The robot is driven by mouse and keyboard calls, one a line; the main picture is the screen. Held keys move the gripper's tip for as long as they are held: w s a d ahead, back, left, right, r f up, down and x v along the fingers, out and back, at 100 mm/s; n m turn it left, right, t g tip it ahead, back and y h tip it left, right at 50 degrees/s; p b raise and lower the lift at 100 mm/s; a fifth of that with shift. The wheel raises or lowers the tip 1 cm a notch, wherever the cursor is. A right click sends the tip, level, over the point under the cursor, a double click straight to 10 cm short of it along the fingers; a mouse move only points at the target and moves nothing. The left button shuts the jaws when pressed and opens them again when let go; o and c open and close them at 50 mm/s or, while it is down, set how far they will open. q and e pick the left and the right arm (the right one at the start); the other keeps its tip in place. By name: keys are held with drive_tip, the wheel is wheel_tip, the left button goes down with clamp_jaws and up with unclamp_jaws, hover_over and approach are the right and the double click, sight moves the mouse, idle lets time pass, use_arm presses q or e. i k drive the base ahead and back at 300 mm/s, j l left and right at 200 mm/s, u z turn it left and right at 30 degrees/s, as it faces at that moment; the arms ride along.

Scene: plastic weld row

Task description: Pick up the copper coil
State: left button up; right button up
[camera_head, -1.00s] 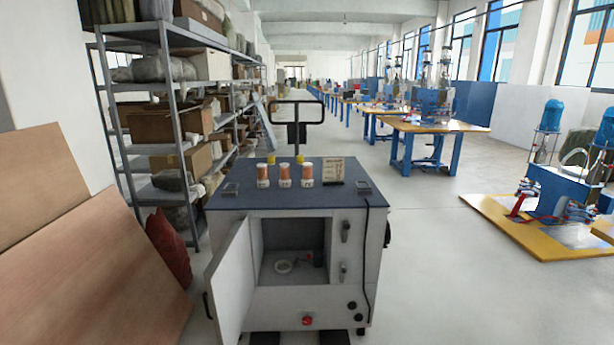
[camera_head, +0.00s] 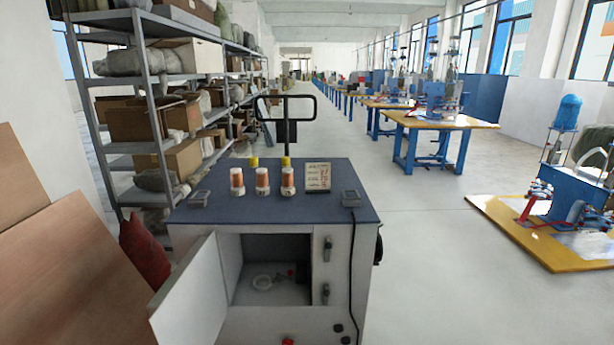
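Three copper-coloured coils with white ends stand upright in a row on the dark blue top of a grey cabinet cart (camera_head: 215,212). They are the left coil (camera_head: 237,181), the middle coil (camera_head: 262,181) and the right coil (camera_head: 288,180). I cannot tell which one is meant. A small printed card (camera_head: 317,177) stands to their right. Neither of my grippers shows in this view.
The cart's white door (camera_head: 192,295) hangs open to the left; a white ring lies inside. A metal shelf (camera_head: 148,100), a red sack (camera_head: 143,250) and brown boards (camera_head: 70,270) stand left. Yellow-topped worktables (camera_head: 440,120) stand right.

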sight(288, 189)
drive_tip(key=i+l, duration=0.7)
drive_tip(key=i+l+z, duration=0.15)
drive_tip(key=i+l, duration=0.55)
drive_tip(key=i, duration=0.2)
